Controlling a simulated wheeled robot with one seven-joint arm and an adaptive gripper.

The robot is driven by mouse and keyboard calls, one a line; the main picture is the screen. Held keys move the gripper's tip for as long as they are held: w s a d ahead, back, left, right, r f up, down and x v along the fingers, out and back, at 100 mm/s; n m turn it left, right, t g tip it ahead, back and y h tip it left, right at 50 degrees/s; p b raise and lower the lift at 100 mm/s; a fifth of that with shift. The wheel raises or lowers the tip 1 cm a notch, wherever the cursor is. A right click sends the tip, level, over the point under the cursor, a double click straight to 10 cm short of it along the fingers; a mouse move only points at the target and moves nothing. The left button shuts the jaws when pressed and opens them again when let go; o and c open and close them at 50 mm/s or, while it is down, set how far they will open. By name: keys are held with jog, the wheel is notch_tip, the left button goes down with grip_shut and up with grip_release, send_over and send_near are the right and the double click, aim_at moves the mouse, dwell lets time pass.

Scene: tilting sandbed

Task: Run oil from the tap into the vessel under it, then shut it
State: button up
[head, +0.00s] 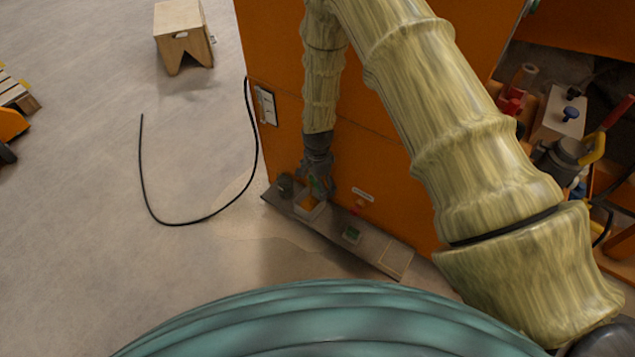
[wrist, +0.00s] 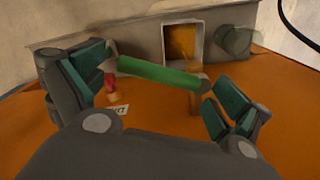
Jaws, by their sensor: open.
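The tap's green handle (wrist: 158,73) lies as a bar between the fingers of my gripper (wrist: 157,78) in the wrist view. The fingers stand apart at its two ends; I cannot tell whether they touch it. A brownish upright part (wrist: 195,103) shows under the bar's right end. The square pale vessel (wrist: 204,42) stands beyond the handle, with orange-brown inside; I cannot tell if this is oil. In the head view my gripper (head: 317,184) is low at the orange panel, just above the vessel (head: 308,209). The tap body is mostly hidden there.
A grey ledge (head: 335,230) runs along the foot of the orange panel (head: 350,160). It bears a dark cylinder (head: 285,186) left of the vessel and a green-topped block (head: 352,234) to the right. A small red part (head: 359,207) and a label (head: 363,194) are nearby. A black cable (head: 150,205) lies on the floor.

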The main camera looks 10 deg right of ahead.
jog(key=c, duration=1.4)
jog(key=shift+w+d+r+n+p, duration=0.1)
jog(key=shift+d+r+n+p, duration=0.2)
jog(key=shift+n+p, duration=0.55)
jog(key=shift+w+d+f+n+p, duration=0.15)
jog(key=shift+w+d+n+p, duration=0.15)
jog(key=shift+n, duration=0.7)
jog(key=shift+w+d+f+n+p, duration=0.15)
jog(key=shift+d+n+p, duration=0.25)
jog(key=shift+n, duration=0.55)
jog(key=o, duration=1.4)
